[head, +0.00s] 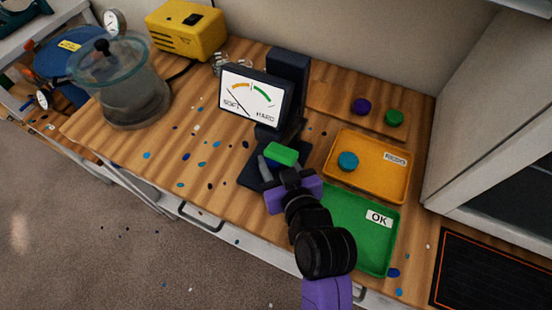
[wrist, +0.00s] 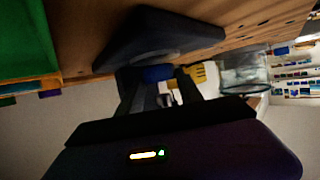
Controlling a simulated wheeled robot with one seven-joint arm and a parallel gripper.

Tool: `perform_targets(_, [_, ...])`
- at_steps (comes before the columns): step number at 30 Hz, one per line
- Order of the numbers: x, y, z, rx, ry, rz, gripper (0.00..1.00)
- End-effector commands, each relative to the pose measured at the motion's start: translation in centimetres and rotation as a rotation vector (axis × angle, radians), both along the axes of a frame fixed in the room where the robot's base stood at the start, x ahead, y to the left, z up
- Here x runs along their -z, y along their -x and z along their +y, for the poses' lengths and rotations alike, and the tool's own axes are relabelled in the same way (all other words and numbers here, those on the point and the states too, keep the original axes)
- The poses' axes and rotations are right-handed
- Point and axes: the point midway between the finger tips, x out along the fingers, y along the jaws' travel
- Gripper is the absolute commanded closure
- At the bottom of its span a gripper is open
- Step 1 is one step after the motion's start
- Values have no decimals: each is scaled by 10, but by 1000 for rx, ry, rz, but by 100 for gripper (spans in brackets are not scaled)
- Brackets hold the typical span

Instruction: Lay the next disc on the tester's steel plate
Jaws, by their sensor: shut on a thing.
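My gripper (head: 281,163) is low over the front of the tester (head: 255,95), beside its dark base (head: 250,178). In the wrist view, its fingers (wrist: 159,82) are shut on a small blue disc-like thing (wrist: 158,74), close to the tester's dark base (wrist: 125,42). A grey patch that may be the steel plate (wrist: 155,55) shows just past it. In the head view a bright green piece (head: 281,154) shows between the fingers; I cannot tell whether it is the held disc. Whether the held thing touches the plate is unclear. The needle is on the SOFT side.
A purple disc (head: 361,106) and a green disc (head: 394,118) lie at the back right. A teal disc (head: 348,161) lies in the orange tray (head: 385,187). The green OK tray (head: 372,258) is partly behind my arm. A glass pot (head: 125,85) and yellow box (head: 187,30) stand left.

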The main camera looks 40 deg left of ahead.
Motion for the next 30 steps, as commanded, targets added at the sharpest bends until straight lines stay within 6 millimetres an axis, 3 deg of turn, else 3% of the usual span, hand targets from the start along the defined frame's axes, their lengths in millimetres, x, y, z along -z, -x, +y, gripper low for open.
perform_targets(13, [10,1,-1,0,-1,0,96])
perform_targets(14, [9,1,-1,0,0,1,53])
perform_targets(17, [9,1,-1,0,0,1,35])
perform_targets(30, [5,3,-6,2,0,2,35])
